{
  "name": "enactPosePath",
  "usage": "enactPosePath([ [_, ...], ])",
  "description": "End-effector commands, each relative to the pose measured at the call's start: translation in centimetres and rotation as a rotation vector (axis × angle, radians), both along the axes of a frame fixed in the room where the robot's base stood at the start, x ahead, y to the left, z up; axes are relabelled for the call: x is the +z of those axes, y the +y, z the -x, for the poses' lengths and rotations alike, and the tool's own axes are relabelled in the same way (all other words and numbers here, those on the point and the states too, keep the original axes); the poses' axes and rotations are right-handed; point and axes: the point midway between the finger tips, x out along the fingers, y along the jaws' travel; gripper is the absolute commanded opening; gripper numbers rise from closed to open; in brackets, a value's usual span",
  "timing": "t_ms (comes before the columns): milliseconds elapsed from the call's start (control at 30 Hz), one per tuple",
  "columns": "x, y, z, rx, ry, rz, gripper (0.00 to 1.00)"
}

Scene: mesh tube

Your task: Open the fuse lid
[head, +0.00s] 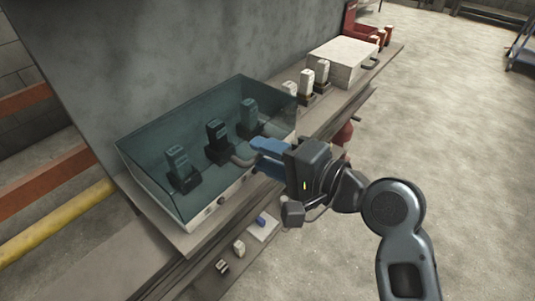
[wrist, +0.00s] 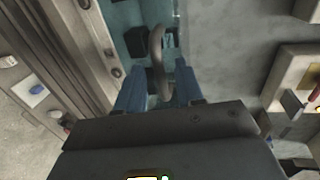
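The fuse lid (head: 150,178) is a see-through teal cover over a box with three dark fuses (head: 217,137) inside. It looks closed. A grey curved handle (head: 243,160) stands out from its front near the right end; in the wrist view the handle (wrist: 157,70) shows as a bent bar. My gripper (head: 262,157) has blue fingers and is at the handle. In the wrist view my gripper (wrist: 162,75) has one finger on each side of the handle, with a gap between the fingers. The fingers look apart, and I see no clear grip.
A pale box (head: 343,60) and several white fuses (head: 307,82) stand to the right on the bench. A lower shelf holds a white card with a blue piece (head: 262,221). A grey panel (head: 150,60) rises behind the lid. The floor at right is clear.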

Motion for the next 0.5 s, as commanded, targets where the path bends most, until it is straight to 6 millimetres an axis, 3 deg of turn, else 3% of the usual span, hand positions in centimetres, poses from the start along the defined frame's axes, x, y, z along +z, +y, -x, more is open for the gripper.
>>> enactPosePath([
  [267,-0.04,0.14,-0.12,-0.001,0.0,0.0,0.37],
  [500,-0.05,0.13,-0.11,-0.001,0.0,0.0,0.15],
])
